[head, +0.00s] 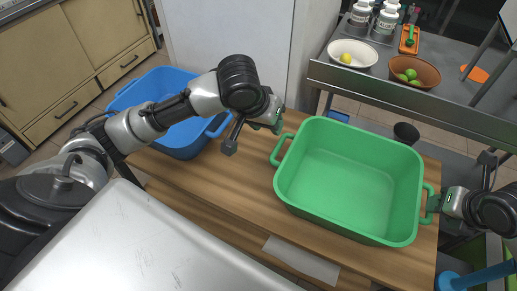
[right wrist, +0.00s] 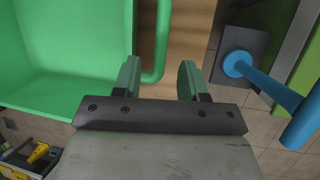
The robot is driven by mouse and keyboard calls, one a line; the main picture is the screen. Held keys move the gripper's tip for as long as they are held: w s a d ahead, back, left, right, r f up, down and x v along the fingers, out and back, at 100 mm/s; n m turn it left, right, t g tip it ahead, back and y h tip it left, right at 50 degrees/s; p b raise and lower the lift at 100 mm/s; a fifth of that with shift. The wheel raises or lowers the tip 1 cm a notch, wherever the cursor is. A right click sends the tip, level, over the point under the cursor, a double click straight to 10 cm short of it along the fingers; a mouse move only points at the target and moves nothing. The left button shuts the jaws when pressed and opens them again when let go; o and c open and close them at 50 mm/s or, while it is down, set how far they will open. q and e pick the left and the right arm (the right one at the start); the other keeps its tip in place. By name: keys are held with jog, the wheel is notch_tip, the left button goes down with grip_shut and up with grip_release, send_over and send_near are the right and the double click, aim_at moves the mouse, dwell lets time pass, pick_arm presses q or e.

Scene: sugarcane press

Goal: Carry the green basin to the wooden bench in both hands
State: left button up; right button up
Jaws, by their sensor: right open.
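The green basin (head: 350,180) is empty and sits on the wooden bench (head: 215,185), with a loop handle at its left and right ends. My left gripper (head: 277,124) is just behind the left handle (head: 281,150) and looks apart from it; its finger gap cannot be made out. My right gripper (head: 436,203) is at the right handle. In the right wrist view my right gripper (right wrist: 160,80) is open, with the handle bar (right wrist: 161,45) between its fingers, nearer the left one.
A blue basin (head: 175,140) stands behind the bench at left. A grey counter (head: 450,90) behind holds bowls and bottles. A dark cup (head: 406,133) is behind the green basin. A blue post (head: 480,275) stands at the lower right. A pale strip (head: 301,261) lies in front.

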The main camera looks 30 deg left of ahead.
jog(key=v, duration=0.6)
jog(key=shift+r, duration=0.4)
jog(key=shift+s, duration=0.15)
pick_arm(q)
jog(key=p+v, duration=0.7)
jog(key=p, duration=0.2)
jog(key=shift+r, duration=0.2)
pick_arm(e)
notch_tip(320, 180, up, 9)
pick_arm(q)
jog(key=shift+s, duration=0.15)
pick_arm(e)
jog(key=shift+r, duration=0.2)
pick_arm(q)
notch_tip(320, 180, up, 6)
jog(key=p, duration=0.9)
pick_arm(e)
notch_tip(320, 180, up, 8)
jog(key=shift+r, duration=0.25)
